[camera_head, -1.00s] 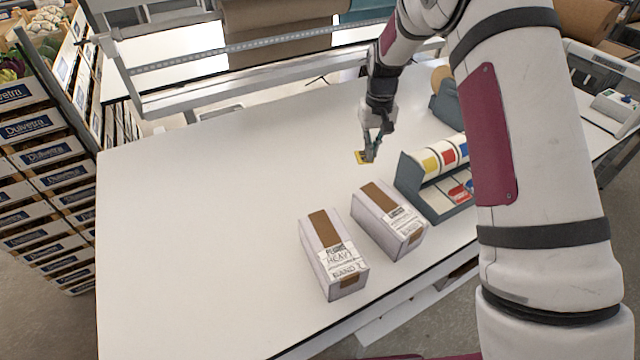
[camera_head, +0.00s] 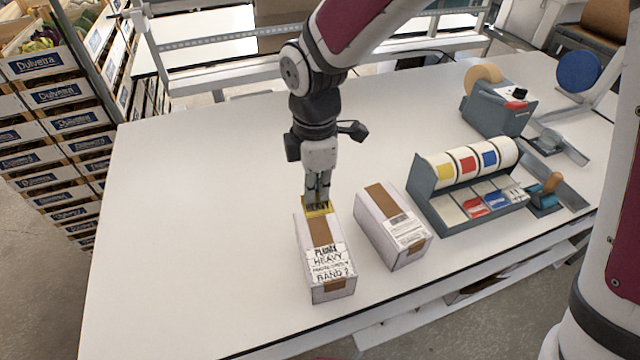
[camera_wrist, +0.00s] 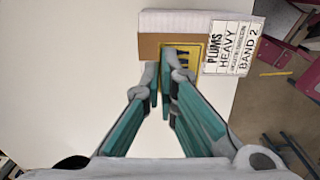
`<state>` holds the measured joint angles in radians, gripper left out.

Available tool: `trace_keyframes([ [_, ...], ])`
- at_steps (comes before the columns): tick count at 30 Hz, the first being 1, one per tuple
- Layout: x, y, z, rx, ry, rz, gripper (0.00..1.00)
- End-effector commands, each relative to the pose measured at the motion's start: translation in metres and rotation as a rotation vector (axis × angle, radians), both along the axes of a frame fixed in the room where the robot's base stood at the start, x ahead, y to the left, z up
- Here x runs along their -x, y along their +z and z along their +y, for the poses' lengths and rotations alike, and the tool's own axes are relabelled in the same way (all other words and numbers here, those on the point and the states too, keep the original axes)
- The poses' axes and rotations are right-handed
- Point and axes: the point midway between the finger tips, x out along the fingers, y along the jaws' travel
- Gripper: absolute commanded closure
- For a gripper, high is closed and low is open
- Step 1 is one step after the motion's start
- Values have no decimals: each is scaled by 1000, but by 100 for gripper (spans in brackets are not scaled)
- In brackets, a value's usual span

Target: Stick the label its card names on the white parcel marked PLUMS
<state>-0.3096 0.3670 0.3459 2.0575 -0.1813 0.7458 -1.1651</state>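The white parcel marked PLUMS (camera_head: 309,255) lies on the table with a brown tape strip along its top. Its card (camera_head: 330,263) reads PLUMS, HEAVY, a small unclear line and BAND 2; the card also shows in the wrist view (camera_wrist: 233,47). My gripper (camera_head: 318,198) points down at the parcel's far end, its fingers closed on a yellow label (camera_head: 318,208) with dark HEAVY lettering. In the wrist view the label (camera_wrist: 196,53) is over the parcel's taped top. I cannot tell whether it touches the parcel.
A second white parcel (camera_head: 376,228) lies close on the right. Beyond it stands a grey label dispenser (camera_head: 424,190) with yellow, red and blue rolls. A tape dispenser (camera_head: 490,115) and a wooden-handled stamp (camera_head: 548,186) are farther right. The table's left side (camera_head: 190,220) is clear.

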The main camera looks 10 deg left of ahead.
Motion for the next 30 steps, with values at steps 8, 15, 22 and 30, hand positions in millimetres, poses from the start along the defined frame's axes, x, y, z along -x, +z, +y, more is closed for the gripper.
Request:
trace_keyframes([
  [8,-2,-26,-1,2,-2,3,100],
  [15,-2,-46,0,2,-4,2,100],
  [22,-1,-55,-1,1,-5,2,100],
  [30,-1,-57,0,0,-6,1,100],
])
